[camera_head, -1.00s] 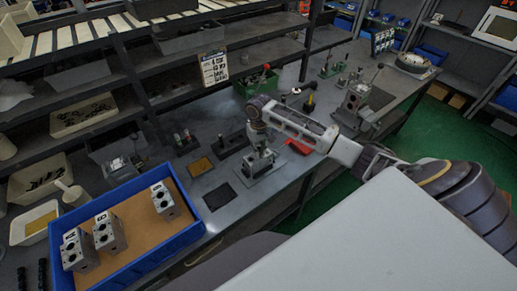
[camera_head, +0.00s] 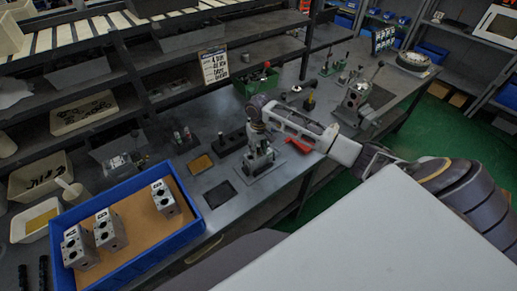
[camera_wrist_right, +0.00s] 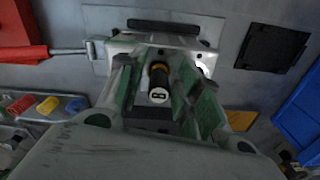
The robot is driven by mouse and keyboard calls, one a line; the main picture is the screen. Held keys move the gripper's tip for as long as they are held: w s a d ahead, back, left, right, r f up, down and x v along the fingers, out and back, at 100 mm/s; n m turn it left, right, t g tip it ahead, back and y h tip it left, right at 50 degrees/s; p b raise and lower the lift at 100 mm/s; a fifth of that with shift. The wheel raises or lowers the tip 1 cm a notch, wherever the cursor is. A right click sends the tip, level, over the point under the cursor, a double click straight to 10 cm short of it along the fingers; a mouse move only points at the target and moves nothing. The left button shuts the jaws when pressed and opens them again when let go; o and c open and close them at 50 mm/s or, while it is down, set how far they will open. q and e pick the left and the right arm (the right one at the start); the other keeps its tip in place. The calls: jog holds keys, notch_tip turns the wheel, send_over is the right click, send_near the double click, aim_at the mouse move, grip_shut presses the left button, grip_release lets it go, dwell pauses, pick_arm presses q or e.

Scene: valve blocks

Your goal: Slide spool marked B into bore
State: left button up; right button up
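The spool marked B (camera_wrist_right: 158,85) stands between the green-padded fingers of my right gripper (camera_wrist_right: 160,98), its lettered dark end facing the wrist camera. Gaps show between the spool and the pads, so the gripper looks open around it. In the head view my right gripper (camera_head: 256,132) points down just above a grey valve block (camera_head: 260,160) on the bench. The block (camera_wrist_right: 188,55) also shows behind the spool in the wrist view. The spool's lower end is hidden, so its depth in the bore cannot be told. My left gripper is not in view.
A blue tray (camera_head: 196,216) with three metal blocks stands front left. A black rack (camera_head: 228,143), a yellow pad (camera_head: 200,164) and a dark square pad (camera_head: 220,195) lie left of the fixture. A red object (camera_wrist_right: 20,28) is beside it. Shelves line the back.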

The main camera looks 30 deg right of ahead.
jog(key=shift+d+f, duration=0.1)
jog(key=shift+r, duration=0.9)
notch_tip(320, 180, up, 10)
jog(key=shift+r, duration=0.15)
dwell(1.0)
